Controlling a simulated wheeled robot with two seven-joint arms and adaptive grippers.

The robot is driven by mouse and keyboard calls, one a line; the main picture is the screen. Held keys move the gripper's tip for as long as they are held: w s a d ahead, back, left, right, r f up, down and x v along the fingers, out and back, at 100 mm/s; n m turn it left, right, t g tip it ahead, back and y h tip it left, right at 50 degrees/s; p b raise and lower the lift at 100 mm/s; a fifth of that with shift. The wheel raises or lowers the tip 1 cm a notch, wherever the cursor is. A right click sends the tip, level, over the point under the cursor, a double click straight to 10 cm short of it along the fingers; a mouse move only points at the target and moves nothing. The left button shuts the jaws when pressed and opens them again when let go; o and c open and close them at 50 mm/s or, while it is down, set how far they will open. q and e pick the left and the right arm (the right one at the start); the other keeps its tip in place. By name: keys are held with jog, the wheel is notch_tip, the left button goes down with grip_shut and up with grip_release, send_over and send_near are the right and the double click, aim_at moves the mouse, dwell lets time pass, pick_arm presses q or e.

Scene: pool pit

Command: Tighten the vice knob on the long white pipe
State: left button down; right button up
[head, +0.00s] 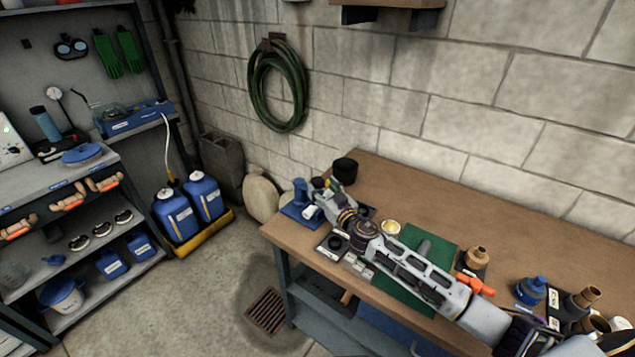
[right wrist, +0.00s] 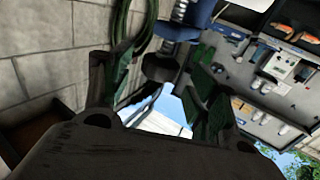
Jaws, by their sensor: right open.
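The blue vice (head: 299,205) stands at the left end of the workbench. In the right wrist view, the blue vice (right wrist: 160,65) with a grey screw-like part shows between and beyond my fingers. A short white piece (head: 309,212) beside the vice may be part of the long white pipe; most of the pipe is hidden or cannot be told apart. My right gripper (head: 321,192) is at the vice's right side, open, with green finger pads apart. I cannot tell whether it touches the vice. My left gripper is out of view.
The bench's back strip is clear. Shelves and blue jugs (head: 176,216) stand at left.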

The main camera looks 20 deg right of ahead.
aim_at(320, 186)
jog(key=shift+w+a, duration=0.2)
jog(key=shift+w, duration=0.8)
jog(key=shift+w+a, duration=0.2)
jog(key=shift+w, duration=0.8)
jog(key=c, duration=1)
jog(key=shift+a, duration=0.1)
